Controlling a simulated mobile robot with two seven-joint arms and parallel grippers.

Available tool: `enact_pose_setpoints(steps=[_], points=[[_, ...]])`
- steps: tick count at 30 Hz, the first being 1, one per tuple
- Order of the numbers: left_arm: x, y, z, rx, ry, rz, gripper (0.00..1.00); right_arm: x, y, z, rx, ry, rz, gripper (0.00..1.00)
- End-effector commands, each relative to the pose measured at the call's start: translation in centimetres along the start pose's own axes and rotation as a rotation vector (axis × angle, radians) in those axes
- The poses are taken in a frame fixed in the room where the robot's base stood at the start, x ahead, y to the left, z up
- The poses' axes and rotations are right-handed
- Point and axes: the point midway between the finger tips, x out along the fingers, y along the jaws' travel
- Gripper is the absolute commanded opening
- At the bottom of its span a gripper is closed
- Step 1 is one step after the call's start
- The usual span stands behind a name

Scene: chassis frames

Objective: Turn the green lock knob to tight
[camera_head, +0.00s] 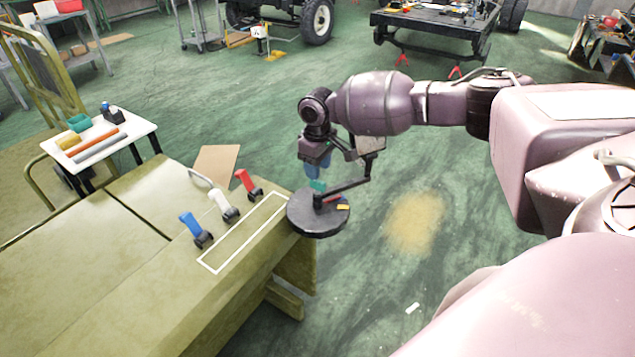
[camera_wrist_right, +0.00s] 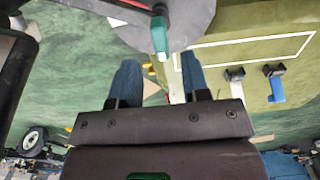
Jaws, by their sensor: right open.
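The green lock knob (camera_head: 318,186) is on a dark round disc (camera_head: 312,222) at the corner of the olive bench. In the right wrist view the green knob (camera_wrist_right: 159,36) is an elongated handle ahead of the gap between my fingers. My right gripper (camera_head: 315,172) is just above the knob, pointing down. In the right wrist view its two blue fingers (camera_wrist_right: 160,76) are apart with nothing between them. I cannot tell in the head view whether they touch the knob. A dark bar crosses over the disc beside it. My left gripper is not in view.
Blue (camera_head: 195,228), white (camera_head: 222,205) and red (camera_head: 247,184) levers stand on the olive bench (camera_head: 140,290), left of the disc, near a white outlined rectangle. A small white table (camera_head: 112,150) with items stands behind left. Open green floor lies right of the disc.

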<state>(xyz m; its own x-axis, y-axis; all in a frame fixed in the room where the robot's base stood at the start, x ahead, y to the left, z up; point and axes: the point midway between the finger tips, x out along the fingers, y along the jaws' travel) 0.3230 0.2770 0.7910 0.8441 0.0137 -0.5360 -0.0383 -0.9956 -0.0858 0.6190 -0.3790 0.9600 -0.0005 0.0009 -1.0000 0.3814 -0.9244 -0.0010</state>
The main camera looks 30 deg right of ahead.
Motion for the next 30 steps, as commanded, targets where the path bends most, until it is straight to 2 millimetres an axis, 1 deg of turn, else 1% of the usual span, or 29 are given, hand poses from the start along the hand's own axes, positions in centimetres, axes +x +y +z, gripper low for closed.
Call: enact_pose_setpoints(steps=[1, 3, 9, 15, 22, 23, 30], points=[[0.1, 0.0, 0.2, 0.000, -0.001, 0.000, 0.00, 1.1, 0.0, 0.0, 0.000, -0.002, -0.001, 0.43], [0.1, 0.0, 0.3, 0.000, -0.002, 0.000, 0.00, 2.2, -0.1, 0.0, -0.001, -0.001, -0.001, 0.43], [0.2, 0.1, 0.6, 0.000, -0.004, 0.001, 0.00, 4.5, 0.0, 0.0, -0.001, -0.001, 0.000, 0.43], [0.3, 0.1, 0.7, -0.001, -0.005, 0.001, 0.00, 5.3, 0.0, 0.0, -0.002, 0.002, 0.000, 0.43], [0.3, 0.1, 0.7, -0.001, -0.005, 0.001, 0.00, 5.3, 0.0, 0.0, -0.002, 0.002, 0.000, 0.43], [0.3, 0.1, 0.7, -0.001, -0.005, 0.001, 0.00, 5.3, 0.0, 0.0, -0.001, 0.002, 0.000, 0.41], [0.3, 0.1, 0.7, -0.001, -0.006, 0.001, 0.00, 5.3, 0.0, 0.0, -0.001, 0.002, 0.000, 0.04]])
